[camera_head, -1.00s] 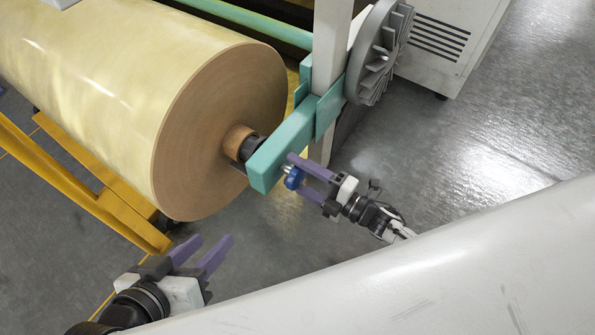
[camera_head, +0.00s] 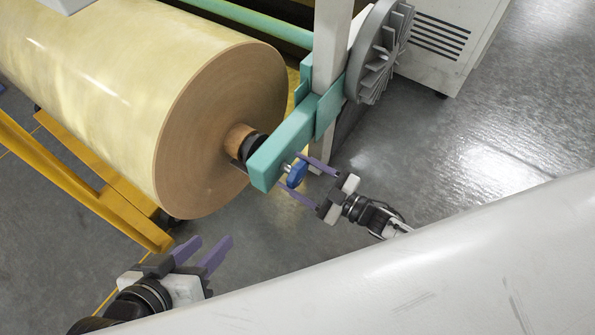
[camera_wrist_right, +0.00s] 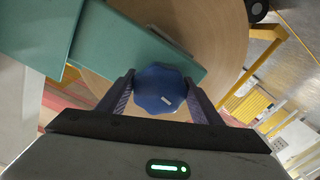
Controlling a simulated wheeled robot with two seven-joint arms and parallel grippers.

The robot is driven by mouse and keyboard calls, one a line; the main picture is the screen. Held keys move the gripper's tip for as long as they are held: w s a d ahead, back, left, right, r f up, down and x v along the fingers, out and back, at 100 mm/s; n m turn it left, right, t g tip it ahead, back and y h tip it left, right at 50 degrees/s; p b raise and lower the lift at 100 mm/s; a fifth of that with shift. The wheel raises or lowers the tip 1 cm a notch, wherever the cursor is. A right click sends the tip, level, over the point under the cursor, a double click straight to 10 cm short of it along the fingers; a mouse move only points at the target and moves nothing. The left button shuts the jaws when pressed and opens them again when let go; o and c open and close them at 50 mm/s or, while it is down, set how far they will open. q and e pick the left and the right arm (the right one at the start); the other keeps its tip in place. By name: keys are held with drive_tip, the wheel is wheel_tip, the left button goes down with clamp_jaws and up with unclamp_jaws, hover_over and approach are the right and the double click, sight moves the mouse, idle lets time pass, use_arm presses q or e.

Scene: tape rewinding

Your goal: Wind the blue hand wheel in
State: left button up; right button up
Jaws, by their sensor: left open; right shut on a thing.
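The blue hand wheel (camera_head: 297,174) sits on a short metal shaft at the near end of the green arm (camera_head: 281,148). In the right wrist view the wheel (camera_wrist_right: 160,90) is a lobed blue knob with a small white mark, between the two purple fingers. My right gripper (camera_head: 299,178) is shut on the wheel, with one finger on each side of it. My left gripper (camera_head: 216,247) is open and empty, low at the left, well away from the wheel.
A large yellowish roll (camera_head: 120,90) with a brown end face fills the upper left beside the green arm. A yellow frame (camera_head: 85,190) runs below it. A grey finned disc (camera_head: 381,50) stands behind the arm. A big white surface (camera_head: 400,270) crosses the foreground.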

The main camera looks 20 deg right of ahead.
drive_tip(key=m, duration=0.3)
drive_tip(key=shift+s+f+m, duration=0.1)
drive_tip(key=shift+s+m, duration=0.05)
drive_tip(key=shift+m, duration=0.15)
drive_tip(key=m, duration=0.4)
drive_tip(key=shift+m, duration=0.3)
drive_tip(key=m, duration=0.4)
drive_tip(key=shift+s+a+m, duration=0.1)
drive_tip(key=shift+m, duration=1.2)
drive_tip(key=o, duration=1)
drive_tip(key=shift+o, duration=0.2)
